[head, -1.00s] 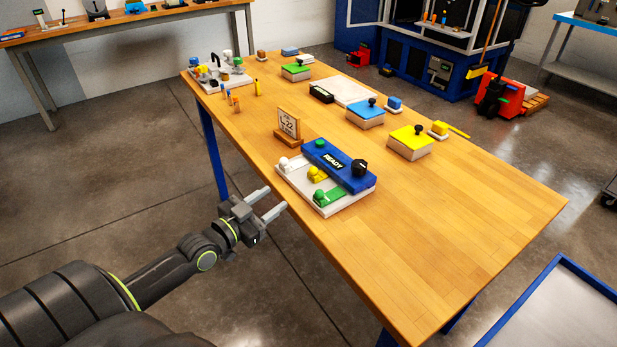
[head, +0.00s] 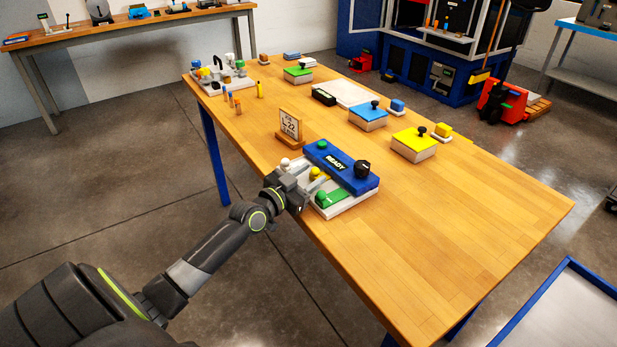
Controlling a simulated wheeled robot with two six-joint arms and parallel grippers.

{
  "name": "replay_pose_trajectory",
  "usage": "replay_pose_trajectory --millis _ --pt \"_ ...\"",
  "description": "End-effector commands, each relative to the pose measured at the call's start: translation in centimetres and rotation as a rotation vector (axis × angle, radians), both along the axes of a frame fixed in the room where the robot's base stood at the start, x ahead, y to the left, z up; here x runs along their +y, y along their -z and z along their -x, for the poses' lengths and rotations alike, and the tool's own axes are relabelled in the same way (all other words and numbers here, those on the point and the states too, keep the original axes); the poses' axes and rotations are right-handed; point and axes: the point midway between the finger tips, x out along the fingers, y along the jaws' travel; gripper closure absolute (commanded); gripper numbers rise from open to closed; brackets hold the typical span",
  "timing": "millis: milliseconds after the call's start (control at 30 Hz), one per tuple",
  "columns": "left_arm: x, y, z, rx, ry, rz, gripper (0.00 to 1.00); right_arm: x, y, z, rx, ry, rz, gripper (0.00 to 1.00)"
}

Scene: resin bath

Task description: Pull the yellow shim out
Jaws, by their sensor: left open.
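The yellow shim (head: 314,173) has a round yellow knob and sits in the middle slot of a white fixture (head: 345,208) under a blue block marked READY (head: 349,173). A white shim's knob (head: 285,162) is on its left and a green shim (head: 328,197) on its right. My left gripper (head: 312,177) is open at the fixture's front edge, with its fingers around or close beside the yellow knob. The gripper hides part of the yellow and white shims, and I cannot tell whether the fingers touch the knob. My right gripper is not in view.
A yellow-lidded box (head: 414,145) and a blue-lidded box (head: 368,116) are farther back. The table's right part (head: 480,220) is clear.

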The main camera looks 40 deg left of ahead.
Motion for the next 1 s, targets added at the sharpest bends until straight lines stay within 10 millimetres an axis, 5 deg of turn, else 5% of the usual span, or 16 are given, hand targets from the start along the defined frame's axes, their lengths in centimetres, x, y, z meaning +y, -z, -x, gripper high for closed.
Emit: replay_pose_trajectory --millis 200,533,733,1000 --pt "0.0 0.0 0.0 0.000 0.000 0.000 0.58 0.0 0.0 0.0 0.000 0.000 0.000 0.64" --pt "0.0 -0.1 0.0 -0.002 -0.001 -0.002 1.00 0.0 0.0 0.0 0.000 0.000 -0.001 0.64" --pt "0.3 -0.1 0.3 -0.004 -0.002 -0.004 1.00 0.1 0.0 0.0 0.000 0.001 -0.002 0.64" --pt "1.3 -0.1 3.4 -0.006 -0.002 -0.008 1.00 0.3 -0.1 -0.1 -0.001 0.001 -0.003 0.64"
